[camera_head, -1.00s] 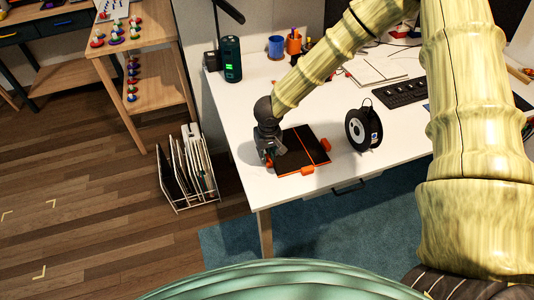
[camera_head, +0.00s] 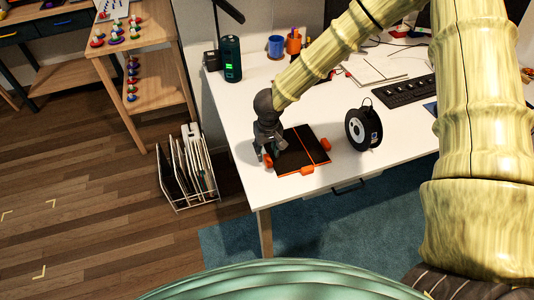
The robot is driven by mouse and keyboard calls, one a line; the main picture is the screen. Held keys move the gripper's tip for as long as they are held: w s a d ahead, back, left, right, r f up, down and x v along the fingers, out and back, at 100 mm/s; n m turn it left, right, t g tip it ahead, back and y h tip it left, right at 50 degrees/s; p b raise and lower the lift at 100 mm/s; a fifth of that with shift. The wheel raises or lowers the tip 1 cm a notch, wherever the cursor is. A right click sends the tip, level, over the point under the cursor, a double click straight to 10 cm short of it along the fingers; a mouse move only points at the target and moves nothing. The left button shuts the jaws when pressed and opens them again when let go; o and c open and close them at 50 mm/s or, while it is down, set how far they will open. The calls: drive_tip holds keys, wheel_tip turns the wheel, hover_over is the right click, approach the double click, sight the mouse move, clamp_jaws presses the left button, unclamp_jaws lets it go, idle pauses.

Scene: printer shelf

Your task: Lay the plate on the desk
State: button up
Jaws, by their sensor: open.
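The plate (camera_head: 299,150) is a flat dark panel with orange edges and orange corner tabs. It lies on the white desk (camera_head: 345,115) near its front left corner. My gripper (camera_head: 265,155) is at the plate's left edge, pointing down, with its fingers apart. The fingers are small in this view, and whether they touch the plate cannot be told.
A black and white spool (camera_head: 363,128) stands right of the plate. A dark green cylinder (camera_head: 231,59), a blue cup (camera_head: 275,46) and a keyboard (camera_head: 406,90) are farther back. A wire rack (camera_head: 187,170) with panels stands on the floor at left.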

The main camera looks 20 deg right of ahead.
wheel_tip(320, 180, up, 10)
drive_tip(key=s, duration=0.1)
drive_tip(key=shift+f, duration=0.2)
drive_tip(key=shift+s, duration=0.1)
idle(0.4)
